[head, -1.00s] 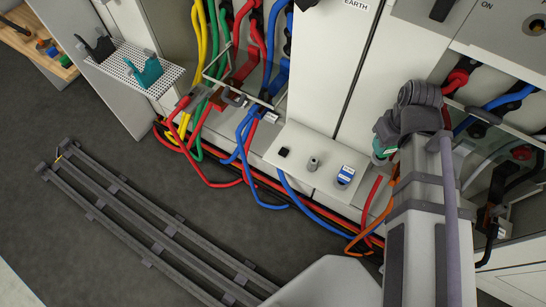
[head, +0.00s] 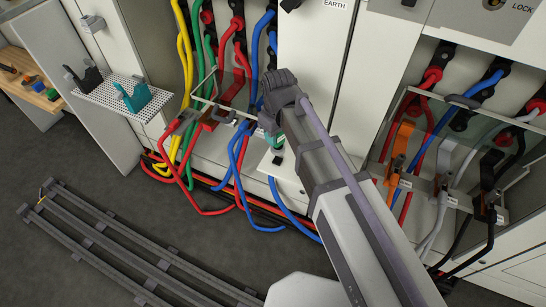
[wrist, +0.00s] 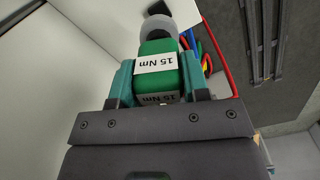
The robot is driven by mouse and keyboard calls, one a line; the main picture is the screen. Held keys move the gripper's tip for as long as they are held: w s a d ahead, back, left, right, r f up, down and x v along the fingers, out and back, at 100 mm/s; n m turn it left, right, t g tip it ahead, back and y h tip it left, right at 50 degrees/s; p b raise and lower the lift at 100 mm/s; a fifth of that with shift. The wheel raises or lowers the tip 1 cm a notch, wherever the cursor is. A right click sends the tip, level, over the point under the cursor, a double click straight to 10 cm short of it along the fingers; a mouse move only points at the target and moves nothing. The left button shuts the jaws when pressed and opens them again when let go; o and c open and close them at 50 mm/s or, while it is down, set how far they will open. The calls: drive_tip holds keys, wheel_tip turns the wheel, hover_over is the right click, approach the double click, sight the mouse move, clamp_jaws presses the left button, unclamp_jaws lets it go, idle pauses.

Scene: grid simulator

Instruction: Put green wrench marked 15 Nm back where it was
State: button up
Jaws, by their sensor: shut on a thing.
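The green wrench (wrist: 158,62) shows in the wrist view with two white "15 Nm" labels and a round grey end beyond them. My gripper (wrist: 157,78) is shut on it, with a teal finger on each side. In the head view my gripper (head: 273,140) is at the end of my arm, in front of the cabinets and over a small white ledge (head: 285,175). My arm hides most of that ledge, and the wrench itself is hard to make out there.
A white perforated shelf (head: 112,92) at the left carries a teal holder (head: 138,97) and a black holder (head: 84,78). Coloured cables (head: 238,150) hang in the open cabinet. A clear panel (head: 465,135) covers terminals at the right. Grey rails (head: 110,245) lie on the floor.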

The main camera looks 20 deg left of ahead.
wheel_tip(320, 180, down, 5)
drive_tip(key=b, duration=0.3)
drive_tip(key=shift+f+b, duration=0.15)
drive_tip(key=shift+b, duration=0.25)
drive_tip(key=shift+r, duration=0.3)
drive_tip(key=shift+f, duration=0.1)
drive_tip(key=o, duration=0.7)
drive_tip(key=shift+f, duration=0.1)
drive_tip(key=o, duration=0.5)
wheel_tip(320, 180, up, 13)
drive_tip(key=p, duration=1.2)
drive_tip(key=shift+f+p, duration=0.15)
drive_tip(key=shift+p, duration=0.25)
drive_tip(key=shift+f, duration=0.1)
